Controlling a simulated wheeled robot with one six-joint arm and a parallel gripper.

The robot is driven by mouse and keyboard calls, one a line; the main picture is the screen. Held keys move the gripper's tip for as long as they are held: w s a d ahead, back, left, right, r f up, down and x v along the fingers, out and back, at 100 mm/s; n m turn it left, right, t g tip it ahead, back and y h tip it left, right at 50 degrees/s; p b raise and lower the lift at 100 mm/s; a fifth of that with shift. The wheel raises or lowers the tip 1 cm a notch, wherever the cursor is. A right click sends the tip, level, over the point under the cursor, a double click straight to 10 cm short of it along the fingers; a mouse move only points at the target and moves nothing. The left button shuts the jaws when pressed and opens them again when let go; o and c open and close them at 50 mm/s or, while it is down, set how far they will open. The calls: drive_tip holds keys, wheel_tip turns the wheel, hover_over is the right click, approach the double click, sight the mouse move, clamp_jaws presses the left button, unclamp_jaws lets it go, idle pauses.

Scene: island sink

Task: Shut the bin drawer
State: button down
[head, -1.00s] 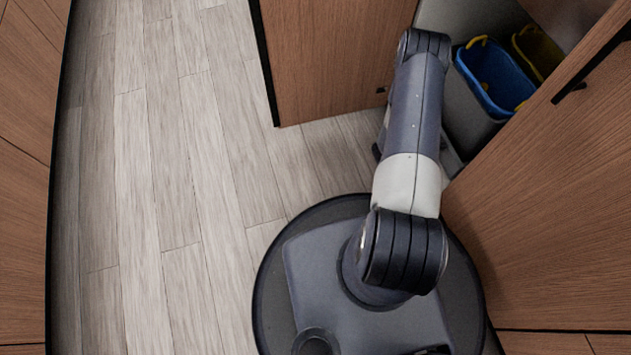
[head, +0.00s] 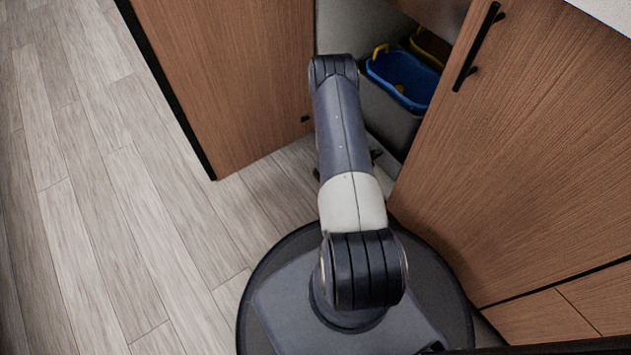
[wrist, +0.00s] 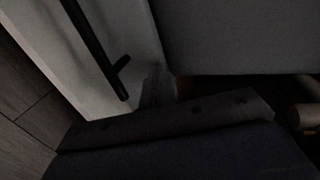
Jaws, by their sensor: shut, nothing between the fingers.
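The bin drawer shows in the head view as a grey box (head: 388,120) holding a blue bin (head: 400,82) and a yellow bin (head: 432,45). It stands in a gap between two wooden panels, and my arm covers part of it. In the head view my gripper is mostly hidden beyond the arm. In the wrist view my gripper (wrist: 158,85) is shut and empty, beside a pale panel with a dark bar handle (wrist: 95,50). The picture is too dark to tell whether it touches the panel.
A wooden panel (head: 230,80) stands left of the gap. A wooden panel (head: 530,150) with a black handle (head: 478,48) stands at right, close to my base. Bare plank floor (head: 110,200) lies open at the left. A pale counter edge (head: 610,12) shows at top right.

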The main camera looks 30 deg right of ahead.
drive_tip(key=shift+a, duration=0.2)
drive_tip(key=f+p+v, duration=0.1)
drive_tip(key=p+v, duration=0.2)
drive_tip(key=v, duration=1)
drive_tip(key=shift+a, duration=0.4)
drive_tip(key=b+x, duration=0.1)
drive_tip(key=x, duration=0.3)
drive_tip(key=b+x, duration=0.1)
drive_tip(key=x, duration=0.3)
drive_tip(key=r+b+x, duration=0.1)
drive_tip(key=x, duration=0.4)
drive_tip(key=shift+d, duration=0.65)
